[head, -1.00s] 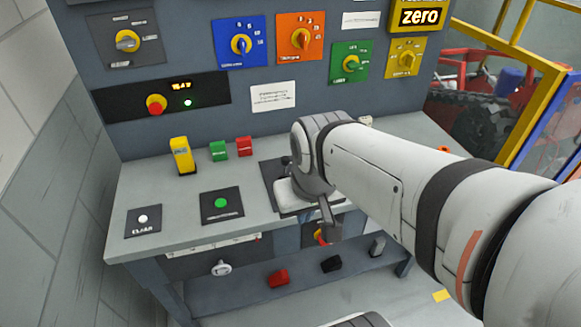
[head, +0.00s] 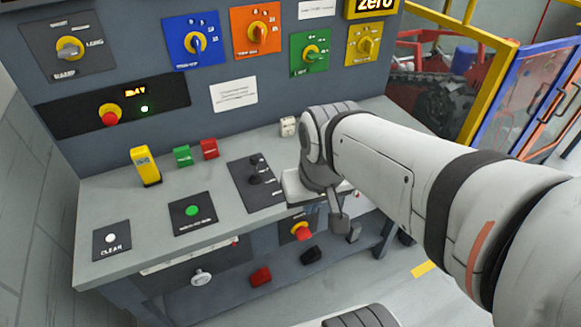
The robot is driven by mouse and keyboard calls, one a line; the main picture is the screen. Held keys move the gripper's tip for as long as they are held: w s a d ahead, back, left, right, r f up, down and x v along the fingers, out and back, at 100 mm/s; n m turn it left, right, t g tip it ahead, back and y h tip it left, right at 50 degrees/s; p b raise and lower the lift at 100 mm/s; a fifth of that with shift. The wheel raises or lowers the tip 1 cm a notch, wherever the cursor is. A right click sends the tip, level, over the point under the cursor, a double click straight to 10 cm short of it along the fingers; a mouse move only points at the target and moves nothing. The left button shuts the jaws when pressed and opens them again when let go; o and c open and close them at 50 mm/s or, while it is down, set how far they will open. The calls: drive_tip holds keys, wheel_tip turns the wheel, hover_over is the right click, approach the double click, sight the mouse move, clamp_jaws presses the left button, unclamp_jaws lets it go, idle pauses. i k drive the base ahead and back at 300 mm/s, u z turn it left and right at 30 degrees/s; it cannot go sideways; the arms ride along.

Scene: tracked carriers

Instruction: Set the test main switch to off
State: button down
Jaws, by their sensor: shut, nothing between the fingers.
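A rotary switch with a red knob on a yellow plate (head: 301,231) sits on the dark front panel below the desk top, just left of my gripper. It looks like a main switch, but its label and setting are too small to read, so I cannot confirm it is the test main switch. Another red knob (head: 110,116) sits on the black wall strip, beside a lit display and a green lamp. My gripper (head: 338,222) hangs beneath the wrist at the desk's front edge. It is shut and empty, and appears apart from the switch. My arm hides part of the desk's right side.
The desk (head: 120,205) carries a yellow block (head: 145,166), small green and red blocks, buttons and a black lever plate (head: 256,182). Rotary switches on coloured plates line the wall panel (head: 130,20). Pedals (head: 261,277) sit below. A yellow-framed barrier (head: 480,60) stands at right.

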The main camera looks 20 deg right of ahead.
sight(303, 234)
drive_tip(key=z, duration=0.35)
drive_tip(key=i, duration=0.15)
drive_tip(key=u, duration=0.05)
drive_tip(key=k, duration=1.3)
drive_tip(key=u, duration=0.1)
drive_tip(key=i, duration=0.7)
drive_tip(key=u, duration=0.45)
